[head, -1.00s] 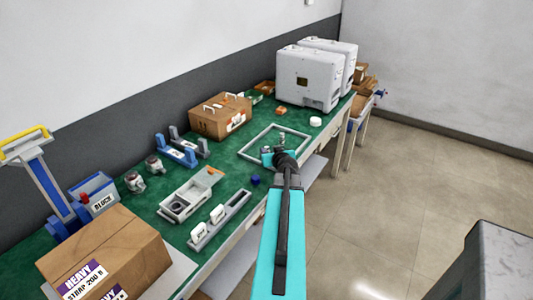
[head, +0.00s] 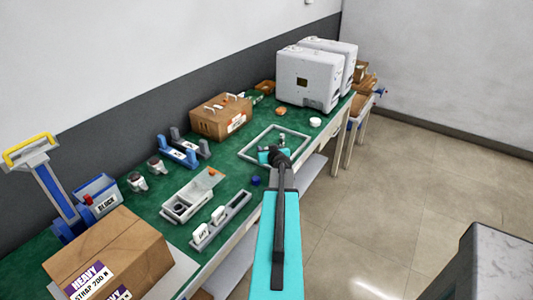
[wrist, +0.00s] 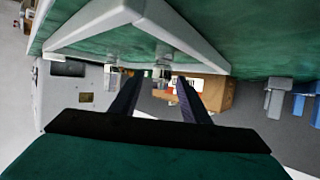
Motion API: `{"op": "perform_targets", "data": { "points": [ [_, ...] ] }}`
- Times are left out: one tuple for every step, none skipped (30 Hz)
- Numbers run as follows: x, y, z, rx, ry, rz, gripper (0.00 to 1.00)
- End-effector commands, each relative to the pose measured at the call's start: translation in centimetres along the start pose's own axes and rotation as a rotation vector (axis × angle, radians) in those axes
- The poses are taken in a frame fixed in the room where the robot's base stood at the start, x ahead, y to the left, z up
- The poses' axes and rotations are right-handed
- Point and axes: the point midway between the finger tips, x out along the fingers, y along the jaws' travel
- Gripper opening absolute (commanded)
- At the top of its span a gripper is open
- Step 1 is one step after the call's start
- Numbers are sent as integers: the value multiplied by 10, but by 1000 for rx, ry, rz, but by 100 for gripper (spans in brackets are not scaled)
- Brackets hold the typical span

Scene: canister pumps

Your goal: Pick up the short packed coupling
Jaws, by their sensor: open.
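My gripper (wrist: 160,92) is open, its two dark fingers reaching forward in the wrist view. A small grey metallic coupling (wrist: 162,70) shows between and beyond the fingertips, with no visible contact. Another grey coupling (wrist: 111,76) shows to the left of the left finger. I cannot tell for certain which is the short packed one. In the head view my gripper (head: 271,155) is at the near left part of a grey frame-like tray (head: 302,150) on the green bench. Small grey pieces (head: 282,138) show inside the tray, partly hidden by my arm.
A cardboard box (head: 222,117) and white machines (head: 307,79) stand behind the tray. A white lid (head: 315,122) and an orange piece (head: 281,111) lie near it. A blue cap (head: 256,180) and a grey slotted holder (head: 222,222) lie at the near left.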

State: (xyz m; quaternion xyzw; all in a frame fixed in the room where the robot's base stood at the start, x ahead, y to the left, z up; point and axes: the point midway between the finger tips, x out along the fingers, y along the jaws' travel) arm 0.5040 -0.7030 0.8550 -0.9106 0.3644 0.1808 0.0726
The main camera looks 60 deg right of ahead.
Motion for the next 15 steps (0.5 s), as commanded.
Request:
{"op": "perform_targets", "data": {
  "points": [
    [0, 0, 0, 0, 0, 0, 42],
    [0, 0, 0, 0, 0, 0, 42],
    [0, 0, 0, 0, 0, 0, 42],
    [0, 0, 0, 0, 0, 0, 42],
    [0, 0, 0, 0, 0, 0, 42],
    [0, 0, 0, 0, 0, 0, 42],
    [0, 0, 0, 0, 0, 0, 42],
    [0, 0, 0, 0, 0, 0, 42],
    [0, 0, 0, 0, 0, 0, 42],
    [0, 0, 0, 0, 0, 0, 42],
    [0, 0, 0, 0, 0, 0, 42],
    [0, 0, 0, 0, 0, 0, 42],
    [0, 0, 0, 0, 0, 0, 42],
    [0, 0, 0, 0, 0, 0, 42],
    [0, 0, 0, 0, 0, 0, 42]
  ]
}}
